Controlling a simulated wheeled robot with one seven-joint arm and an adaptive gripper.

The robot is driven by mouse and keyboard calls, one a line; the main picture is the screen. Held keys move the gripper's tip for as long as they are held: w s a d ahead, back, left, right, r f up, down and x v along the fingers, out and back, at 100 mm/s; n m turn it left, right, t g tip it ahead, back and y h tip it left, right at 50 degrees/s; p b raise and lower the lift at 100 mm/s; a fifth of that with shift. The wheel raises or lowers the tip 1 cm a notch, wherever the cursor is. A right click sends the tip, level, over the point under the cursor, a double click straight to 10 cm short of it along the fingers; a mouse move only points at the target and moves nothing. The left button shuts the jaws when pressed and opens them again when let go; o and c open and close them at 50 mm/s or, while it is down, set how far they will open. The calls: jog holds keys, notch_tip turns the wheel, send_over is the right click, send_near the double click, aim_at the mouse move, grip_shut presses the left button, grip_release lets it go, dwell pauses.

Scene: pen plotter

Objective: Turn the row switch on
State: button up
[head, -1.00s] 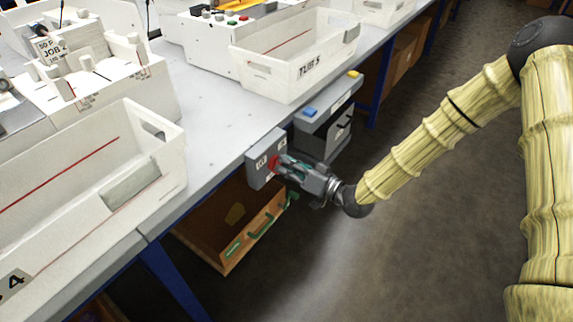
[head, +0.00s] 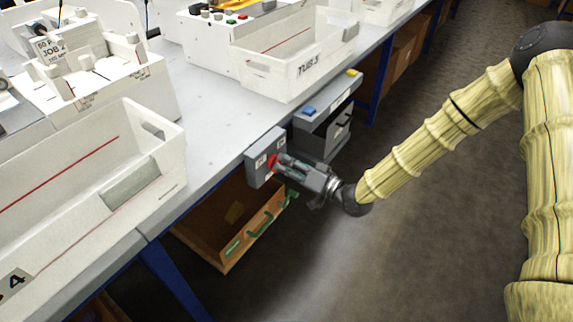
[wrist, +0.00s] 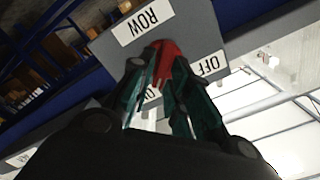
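The row switch is a grey box (head: 257,171) on the front edge of the bench, with a red knob (head: 273,160) on its face. In the wrist view the box (wrist: 105,45) carries a ROW label (wrist: 143,23), an OFF label (wrist: 208,64) to the right of the red knob (wrist: 166,58), and a partly hidden ON label (wrist: 151,93) below it. My gripper (head: 281,164) is at the face of the box. Its two fingers (wrist: 163,72) converge on the knob from either side and look shut on it. The fingers hide part of the knob, so its exact angle is unclear.
A grey unit (head: 325,128) with blue and yellow buttons hangs beside the switch on the bench (head: 215,135). An open wooden drawer (head: 240,228) with a green handle is below. White tubs stand on top (head: 290,62). The floor to the right is clear.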

jog(key=shift+o, duration=0.6)
jog(key=shift+s+d, duration=0.1)
jog(key=v, duration=1.1)
jog(key=shift+s+d, duration=0.2)
jog(key=shift+d, duration=0.15)
